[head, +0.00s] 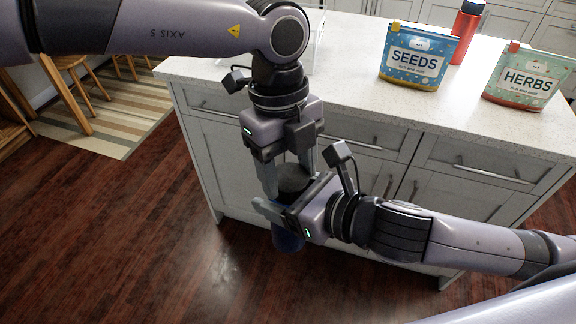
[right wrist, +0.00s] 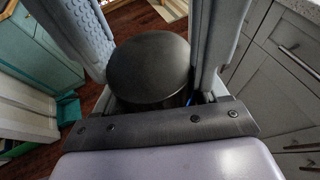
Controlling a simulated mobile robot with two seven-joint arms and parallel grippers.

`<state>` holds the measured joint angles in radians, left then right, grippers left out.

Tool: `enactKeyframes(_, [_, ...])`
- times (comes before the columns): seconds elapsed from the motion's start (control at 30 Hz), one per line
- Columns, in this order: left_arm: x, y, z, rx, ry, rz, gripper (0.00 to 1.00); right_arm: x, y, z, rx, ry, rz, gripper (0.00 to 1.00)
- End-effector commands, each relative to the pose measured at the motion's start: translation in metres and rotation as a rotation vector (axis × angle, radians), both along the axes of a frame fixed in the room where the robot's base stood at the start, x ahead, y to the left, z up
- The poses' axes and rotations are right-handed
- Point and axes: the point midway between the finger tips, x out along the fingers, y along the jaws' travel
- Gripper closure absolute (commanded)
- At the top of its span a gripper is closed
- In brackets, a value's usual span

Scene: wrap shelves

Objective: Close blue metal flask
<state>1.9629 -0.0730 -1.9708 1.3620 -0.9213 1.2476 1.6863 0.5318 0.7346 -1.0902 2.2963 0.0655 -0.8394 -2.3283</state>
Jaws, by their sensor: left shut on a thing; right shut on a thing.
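The blue metal flask (head: 287,240) is held upright in the air in front of the counter, with its lower part showing in the head view. Its dark round cap (head: 293,178) is on top, between the fingers of my left gripper (head: 287,178), which comes down from above and is shut on it. My right gripper (head: 272,214) comes in from the right and is shut on the flask's body below the cap. In the right wrist view the cap (right wrist: 150,65) fills the space between grey fingers. The neck is hidden, so I cannot tell how the cap is seated.
The white counter (head: 340,80) stands behind the grippers, with grey drawers and doors below. On it are a blue SEEDS pouch (head: 415,60), a HERBS pouch (head: 525,80) and a red bottle (head: 466,35). Wooden chairs (head: 75,85) stand at the left. The floor in front is clear.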

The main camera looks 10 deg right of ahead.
Motion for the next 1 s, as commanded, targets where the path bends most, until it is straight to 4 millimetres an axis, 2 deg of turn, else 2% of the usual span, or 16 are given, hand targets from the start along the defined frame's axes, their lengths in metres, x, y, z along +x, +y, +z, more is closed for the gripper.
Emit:
enactKeyframes(0.13, [0.000, 0.000, 0.000, -0.001, -0.001, -0.083, 0.77, 0.000, 0.000, 0.001, 0.001, -0.002, 0.002, 1.00])
enactKeyframes(0.4, [0.000, 0.000, 0.000, -0.001, 0.000, -0.087, 0.77, 0.000, 0.000, 0.001, 0.002, -0.001, 0.002, 1.00])
enactKeyframes(0.43, [0.000, 0.000, 0.000, -0.002, -0.001, -0.086, 0.31, 0.000, 0.001, 0.001, 0.002, -0.001, 0.002, 1.00])
enactKeyframes(0.5, [0.000, 0.000, 0.000, -0.002, -0.001, -0.086, 0.15, 0.000, 0.000, 0.001, 0.002, -0.001, 0.002, 1.00])
enactKeyframes(0.8, [0.000, 0.000, 0.002, -0.001, -0.001, -0.084, 0.15, 0.000, 0.000, 0.001, 0.002, -0.002, 0.001, 1.00])
enactKeyframes(1.0, [0.001, 0.000, 0.022, -0.003, -0.001, -0.083, 0.15, 0.000, 0.000, 0.001, 0.002, -0.003, 0.001, 1.00])
